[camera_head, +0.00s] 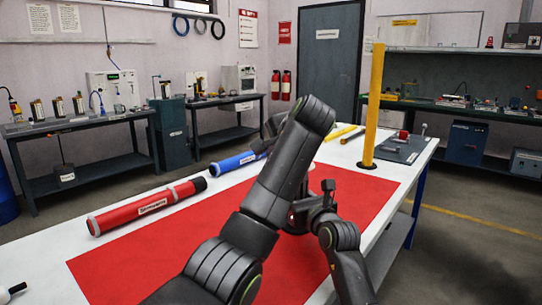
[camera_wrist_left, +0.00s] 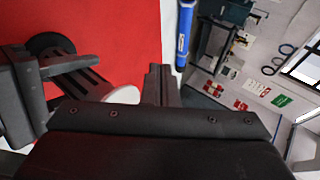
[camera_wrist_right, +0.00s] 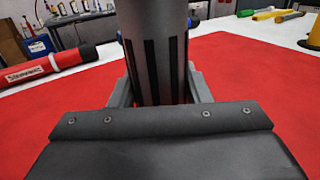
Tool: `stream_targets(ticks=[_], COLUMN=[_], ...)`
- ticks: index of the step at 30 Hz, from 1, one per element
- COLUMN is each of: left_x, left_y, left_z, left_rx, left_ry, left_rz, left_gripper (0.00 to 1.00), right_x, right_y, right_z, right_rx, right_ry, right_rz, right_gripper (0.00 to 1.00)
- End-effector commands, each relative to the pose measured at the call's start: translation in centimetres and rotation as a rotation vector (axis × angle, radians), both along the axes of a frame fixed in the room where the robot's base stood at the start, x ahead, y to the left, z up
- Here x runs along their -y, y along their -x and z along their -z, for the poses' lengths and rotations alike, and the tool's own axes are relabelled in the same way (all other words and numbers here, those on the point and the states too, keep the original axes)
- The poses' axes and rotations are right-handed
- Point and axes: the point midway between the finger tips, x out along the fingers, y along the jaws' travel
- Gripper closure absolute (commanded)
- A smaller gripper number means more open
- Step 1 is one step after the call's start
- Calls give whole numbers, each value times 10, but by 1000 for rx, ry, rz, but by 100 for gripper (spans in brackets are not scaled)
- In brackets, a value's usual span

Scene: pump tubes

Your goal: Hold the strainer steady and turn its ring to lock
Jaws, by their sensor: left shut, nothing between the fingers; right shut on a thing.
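A dark grey cylinder with black slots, which I take for the strainer (camera_wrist_right: 150,65), stands between the fingers of my right gripper (camera_wrist_right: 160,92) in the right wrist view. The right gripper is shut on it. The slotted body also shows at the left of the left wrist view (camera_wrist_left: 80,82), beside the right gripper. My left gripper (camera_wrist_left: 160,78) is shut and empty, apart from the strainer and to its right in that view. In the head view my left arm hides most of this, and I cannot make out the ring.
The red mat (camera_head: 130,265) covers the middle of the white table. A red tube (camera_head: 145,205) and a blue tube (camera_head: 232,162) lie along its far left side. A yellow post (camera_head: 374,105) stands at the back right. The mat's left part is clear.

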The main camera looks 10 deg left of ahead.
Motion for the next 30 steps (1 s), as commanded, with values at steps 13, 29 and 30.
stream_targets(ticks=[13, 29, 30], left_x=[2, 2, 2], left_y=[27, 38, 38], left_z=[2, 3, 3], left_rx=[0, -1, -1], left_ry=[2, 2, 2], left_rz=[0, 0, 0], left_gripper=[100, 100, 100], right_x=[0, 0, 0], right_y=[0, 0, 0], right_z=[1, 1, 1], right_rx=[-2, -2, -2], right_ry=[1, 1, 1], right_rz=[0, 0, 0], right_gripper=[93, 93, 93])
